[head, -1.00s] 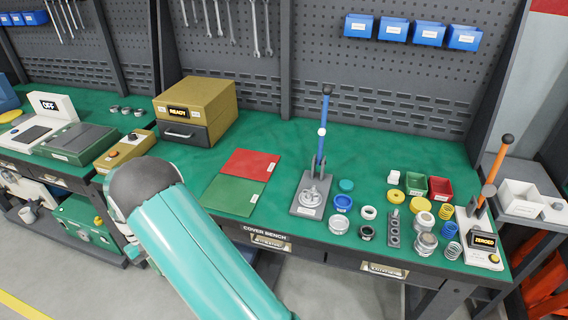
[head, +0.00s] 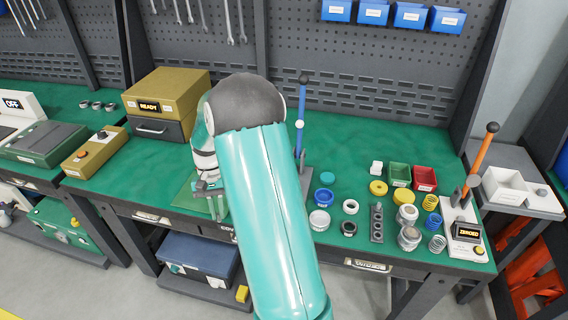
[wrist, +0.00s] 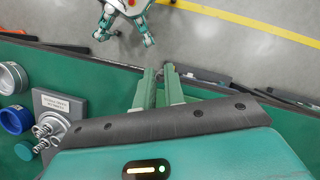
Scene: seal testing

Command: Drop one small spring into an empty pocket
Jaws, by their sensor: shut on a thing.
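My gripper (head: 215,205) hangs at the front of the bench, left of the lever press. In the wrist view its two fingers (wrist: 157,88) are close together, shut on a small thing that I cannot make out. A dark block with a row of round pockets (head: 376,222) lies on the bench to the right; I cannot tell which pockets are empty. Larger coil springs stand farther right: a yellow one (head: 430,202), a blue one (head: 432,222) and a pale one (head: 437,243). No loose small spring is clear to me.
The lever press (head: 300,125) is partly behind my arm; its plate shows in the wrist view (wrist: 62,104). Rings and cups (head: 319,220), a green bin (head: 399,175), a red bin (head: 425,178) and a gauge marked ZEROED (head: 467,232) stand right. The back middle of the bench is clear.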

